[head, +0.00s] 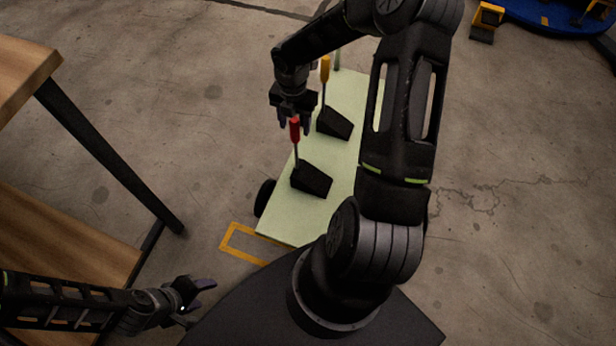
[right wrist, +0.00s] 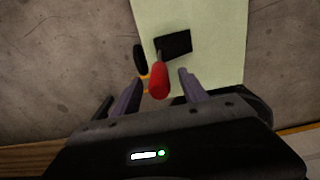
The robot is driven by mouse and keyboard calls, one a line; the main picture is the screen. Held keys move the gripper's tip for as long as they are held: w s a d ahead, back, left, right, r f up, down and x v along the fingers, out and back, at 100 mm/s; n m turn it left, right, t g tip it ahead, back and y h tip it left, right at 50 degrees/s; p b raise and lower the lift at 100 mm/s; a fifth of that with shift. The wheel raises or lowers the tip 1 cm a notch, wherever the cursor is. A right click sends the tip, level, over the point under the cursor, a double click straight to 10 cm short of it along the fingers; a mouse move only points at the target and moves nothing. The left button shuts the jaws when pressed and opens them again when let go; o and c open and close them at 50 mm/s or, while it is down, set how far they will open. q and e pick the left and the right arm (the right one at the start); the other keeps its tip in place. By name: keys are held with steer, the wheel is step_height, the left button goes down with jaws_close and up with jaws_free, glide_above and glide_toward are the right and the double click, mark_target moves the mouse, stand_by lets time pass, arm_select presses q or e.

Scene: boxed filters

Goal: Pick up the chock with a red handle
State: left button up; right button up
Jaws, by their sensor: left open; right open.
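The black chock (head: 312,180) with a red handle (head: 294,130) stands on a pale green platform (head: 276,222), its handle rising upright on a thin rod. My right gripper (head: 295,124) is open at the red handle. In the right wrist view the red handle (right wrist: 159,82) shows between the two fingers of my right gripper (right wrist: 156,88), with clear space on both sides, and the black chock block (right wrist: 174,44) lies beyond it. My left gripper (head: 196,300) is open and empty at the lower left, far from the chock.
A second black chock (head: 335,123) with a yellow handle (head: 325,68) stands behind the first on the platform. A wooden table (head: 24,70) with a lower shelf is at the left. A yellow floor marking (head: 232,243) lies near the platform. My right arm covers the platform's right side.

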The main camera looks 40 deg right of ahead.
mark_target(295, 134)
steer(key=shift+f+b, duration=0.7)
steer(key=shift+f, duration=2)
steer(key=shift+c, duration=0.3)
jaws_close()
steer(key=shift+w+r, duration=0.1)
